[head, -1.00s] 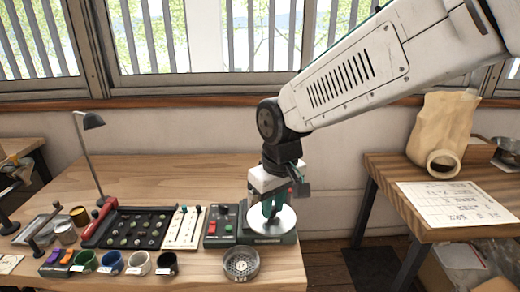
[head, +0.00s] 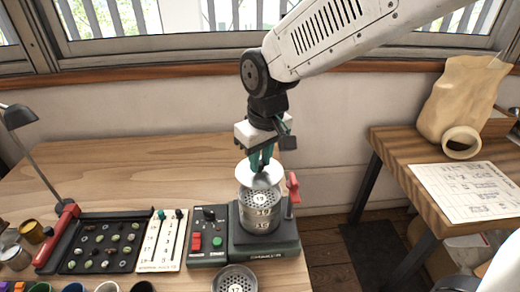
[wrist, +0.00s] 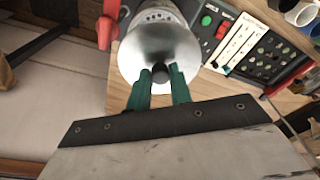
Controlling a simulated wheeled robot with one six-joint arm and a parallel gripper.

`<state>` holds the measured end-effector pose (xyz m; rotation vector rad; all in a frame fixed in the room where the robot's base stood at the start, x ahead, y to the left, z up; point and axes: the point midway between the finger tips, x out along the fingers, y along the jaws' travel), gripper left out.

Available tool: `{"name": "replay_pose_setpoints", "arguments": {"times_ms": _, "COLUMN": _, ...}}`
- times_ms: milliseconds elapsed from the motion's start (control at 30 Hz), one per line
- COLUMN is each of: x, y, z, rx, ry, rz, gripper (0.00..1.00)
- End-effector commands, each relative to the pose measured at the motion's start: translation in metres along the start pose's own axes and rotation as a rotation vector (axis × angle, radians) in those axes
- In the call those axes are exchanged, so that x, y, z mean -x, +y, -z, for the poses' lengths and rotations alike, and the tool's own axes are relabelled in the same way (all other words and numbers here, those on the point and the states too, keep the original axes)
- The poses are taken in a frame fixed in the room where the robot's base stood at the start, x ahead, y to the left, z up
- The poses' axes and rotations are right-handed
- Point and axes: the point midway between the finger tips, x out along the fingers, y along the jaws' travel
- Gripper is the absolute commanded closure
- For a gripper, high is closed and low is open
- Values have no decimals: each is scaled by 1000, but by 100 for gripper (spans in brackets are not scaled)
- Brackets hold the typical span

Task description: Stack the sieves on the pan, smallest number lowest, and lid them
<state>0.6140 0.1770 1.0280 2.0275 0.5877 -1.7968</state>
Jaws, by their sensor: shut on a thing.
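My gripper (head: 261,160) has green fingers and is shut on the knob of a pale round lid (head: 260,175). In the wrist view, the shiny lid (wrist: 158,45) shows with its dark knob between the fingertips (wrist: 160,78). Below the lid, a grey metal stack of sieves (head: 262,217) stands on the dark green shaker base (head: 264,245). Numbers show on its side, too small to read surely. Part of the top mesh shows under the lid's front edge, so the lid seems apart from the stack. Another perforated sieve (head: 237,279) lies on the table in front. I cannot make out the pan.
A red lever (head: 292,187) rises at the shaker's right. A control box (head: 208,235), a white slider panel (head: 160,240) and a black bean tray (head: 100,243) stand to the left. Several cups line the front edge. The table behind is clear.

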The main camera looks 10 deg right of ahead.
Motion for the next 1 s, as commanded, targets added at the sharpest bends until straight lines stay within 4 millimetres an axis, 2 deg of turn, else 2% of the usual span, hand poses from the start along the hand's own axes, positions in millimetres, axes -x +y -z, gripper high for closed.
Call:
{"name": "replay_pose_setpoints", "arguments": {"times_ms": 300, "x": -33, "y": 0, "z": -4, "rx": -1, "ry": -3, "rz": 0, "gripper": 100}}
{"name": "replay_pose_setpoints", "arguments": {"times_ms": 500, "x": -46, "y": 2, "z": -6, "rx": -3, "ry": -1, "rz": 0, "gripper": 100}}
{"name": "replay_pose_setpoints", "arguments": {"times_ms": 1000, "x": -50, "y": 2, "z": -7, "rx": -4, "ry": 1, "rz": 0, "gripper": 100}}
